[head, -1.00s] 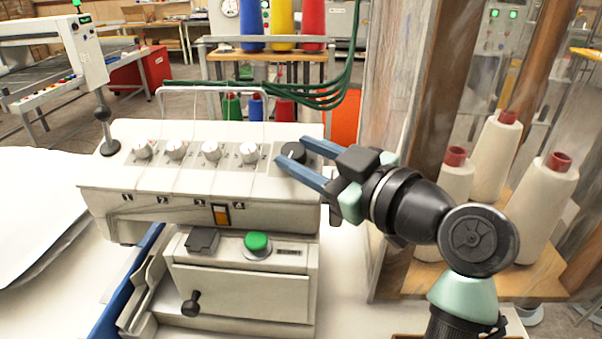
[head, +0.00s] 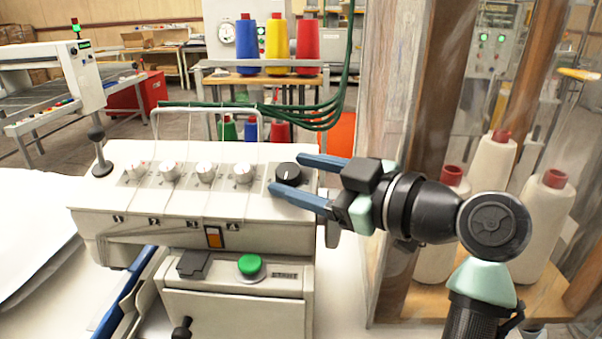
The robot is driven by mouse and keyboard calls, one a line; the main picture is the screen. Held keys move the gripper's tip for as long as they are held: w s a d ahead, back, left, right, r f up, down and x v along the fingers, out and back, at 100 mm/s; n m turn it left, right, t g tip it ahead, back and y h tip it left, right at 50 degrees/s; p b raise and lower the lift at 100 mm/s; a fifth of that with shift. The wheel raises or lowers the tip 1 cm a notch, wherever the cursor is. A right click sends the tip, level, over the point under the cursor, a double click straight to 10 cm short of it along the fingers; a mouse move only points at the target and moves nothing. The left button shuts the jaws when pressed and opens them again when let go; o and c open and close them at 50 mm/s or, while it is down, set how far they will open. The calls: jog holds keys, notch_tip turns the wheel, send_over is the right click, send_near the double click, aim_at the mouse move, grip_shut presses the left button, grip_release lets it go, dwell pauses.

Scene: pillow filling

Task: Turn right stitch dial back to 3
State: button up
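The right stitch dial (head: 288,174) is a black round knob with a white pointer line, at the right end of the machine's top panel (head: 150,205). Its pointer stands close to upright in the picture; the scale numbers are too small to read. My gripper (head: 298,174) comes in from the right, its two blue fingers spread apart. The upper finger lies behind the dial's right side and the lower finger in front of it. The fingertips reach only about the dial's right part, and I cannot tell whether they touch it. Nothing is held.
Several white dials (head: 205,172) stand in a row left of the black dial, with threads rising past them. A green button (head: 250,265) is on the lower front. White thread cones (head: 490,175) stand on a wooden shelf at right, beside a wooden post (head: 395,100).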

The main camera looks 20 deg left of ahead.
jog(key=shift+o, duration=0.4)
jog(key=shift+r, duration=0.1)
jog(key=b+v, duration=0.1)
jog(key=v, duration=1.2)
jog(key=shift+b, duration=0.35)
